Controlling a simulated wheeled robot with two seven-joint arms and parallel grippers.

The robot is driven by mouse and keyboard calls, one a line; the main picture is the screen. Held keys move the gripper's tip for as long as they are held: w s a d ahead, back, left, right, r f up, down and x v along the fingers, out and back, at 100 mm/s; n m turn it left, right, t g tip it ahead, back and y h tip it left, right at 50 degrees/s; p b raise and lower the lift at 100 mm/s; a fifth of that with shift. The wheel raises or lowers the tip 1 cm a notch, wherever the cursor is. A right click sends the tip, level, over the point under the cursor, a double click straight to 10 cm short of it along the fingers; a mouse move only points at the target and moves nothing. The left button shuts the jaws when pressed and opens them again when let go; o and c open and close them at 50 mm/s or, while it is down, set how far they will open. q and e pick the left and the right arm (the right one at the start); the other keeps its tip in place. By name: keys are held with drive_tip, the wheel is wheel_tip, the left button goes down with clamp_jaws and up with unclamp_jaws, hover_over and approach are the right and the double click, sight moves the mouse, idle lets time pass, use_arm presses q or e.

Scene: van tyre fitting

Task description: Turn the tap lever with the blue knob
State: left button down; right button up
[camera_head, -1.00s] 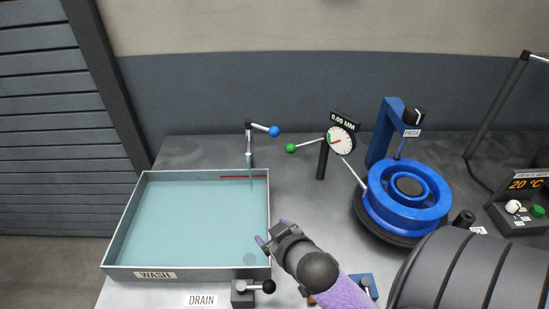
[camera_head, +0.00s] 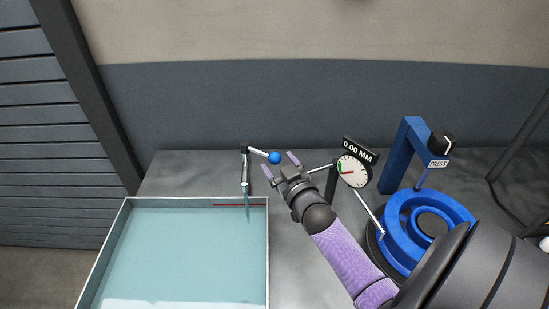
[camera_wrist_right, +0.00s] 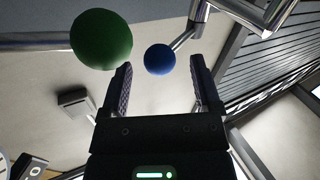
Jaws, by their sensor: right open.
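The blue knob (camera_head: 274,158) sits at the end of the tap lever (camera_head: 258,152), which points right from the top of the tap (camera_head: 245,172) at the back of the wash tank. My right gripper (camera_head: 279,162) is open, with its fingertips close around the knob in the head view. In the right wrist view the blue knob (camera_wrist_right: 159,59) shows between the two open fingers (camera_wrist_right: 158,85), toward the left finger. I cannot tell whether either finger touches it. My left gripper is not in view.
A green ball (camera_wrist_right: 101,39) on a rod looms left of the fingers in the wrist view. The dial gauge (camera_head: 353,171) stands right of my gripper. The blue press (camera_head: 405,150) and blue wheel rim (camera_head: 428,222) are farther right. The wash tank (camera_head: 268,250) holds water.

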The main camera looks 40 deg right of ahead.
sight(262, 153)
drive_tip(key=shift+x, duration=1.35)
clamp_jaws()
